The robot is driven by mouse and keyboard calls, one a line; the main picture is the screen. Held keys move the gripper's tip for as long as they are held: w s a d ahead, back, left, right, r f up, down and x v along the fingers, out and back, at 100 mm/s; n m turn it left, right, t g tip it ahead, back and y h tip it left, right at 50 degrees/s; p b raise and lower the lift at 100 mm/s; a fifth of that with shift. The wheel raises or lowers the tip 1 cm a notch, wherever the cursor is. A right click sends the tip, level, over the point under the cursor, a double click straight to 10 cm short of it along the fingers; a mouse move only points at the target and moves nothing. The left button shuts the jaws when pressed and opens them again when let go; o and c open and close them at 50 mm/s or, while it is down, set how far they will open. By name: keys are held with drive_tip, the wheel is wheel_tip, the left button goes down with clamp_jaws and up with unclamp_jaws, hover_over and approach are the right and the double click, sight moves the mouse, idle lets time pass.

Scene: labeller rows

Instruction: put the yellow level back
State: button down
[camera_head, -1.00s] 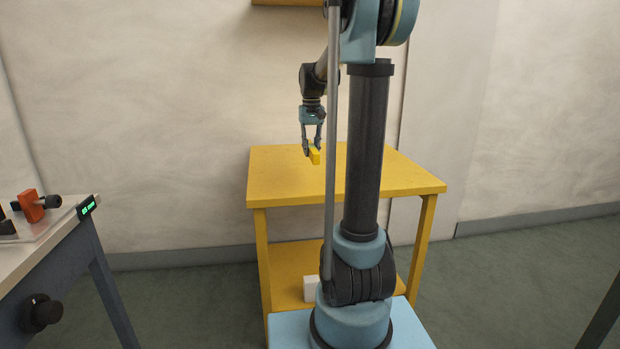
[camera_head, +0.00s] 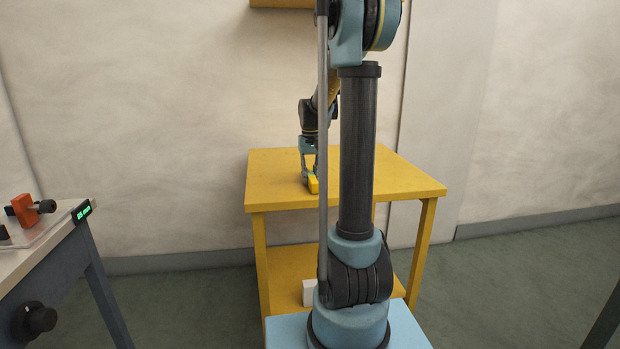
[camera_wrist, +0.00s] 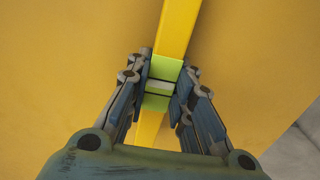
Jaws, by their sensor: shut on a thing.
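The yellow level (camera_wrist: 179,27) is a long yellow bar with a green and pale middle part, seen in the wrist view. My gripper (camera_wrist: 160,88) is shut on it at that middle part, one finger on each side. In the head view my gripper (camera_head: 309,178) is low over the top of the yellow table (camera_head: 385,178), with the level (camera_head: 314,185) between its fingers. The level is at or just above the tabletop; I cannot tell if it touches. Part of it is hidden behind the thin pole of my arm.
The visible tabletop is otherwise bare. A small white box (camera_head: 309,292) is on the table's lower shelf. At left a bench (camera_head: 40,248) holds an orange part (camera_head: 25,210) and a green display (camera_head: 82,211). A wall (camera_head: 150,130) stands behind.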

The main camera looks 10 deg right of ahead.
sight(310, 173)
drive_tip(key=shift+f, duration=0.15)
drive_tip(key=c, duration=1.4)
unclamp_jaws()
wheel_tip(310, 173, up, 12)
drive_tip(key=shift+t, duration=0.3)
drive_tip(key=s, duration=0.6)
drive_tip(key=s+f, duration=0.1)
drive_tip(key=s, duration=0.2)
drive_tip(key=shift+s+f, duration=0.1)
drive_tip(key=shift+s, duration=0.3)
drive_tip(key=shift+t, duration=0.8)
drive_tip(key=s+f, duration=0.6)
drive_tip(key=s, duration=0.2)
drive_tip(key=s+f, duration=0.6)
drive_tip(key=s, duration=0.2)
drive_tip(key=s+f, duration=0.6)
drive_tip(key=s, duration=0.3)
drive_tip(key=shift+s, duration=0.1)
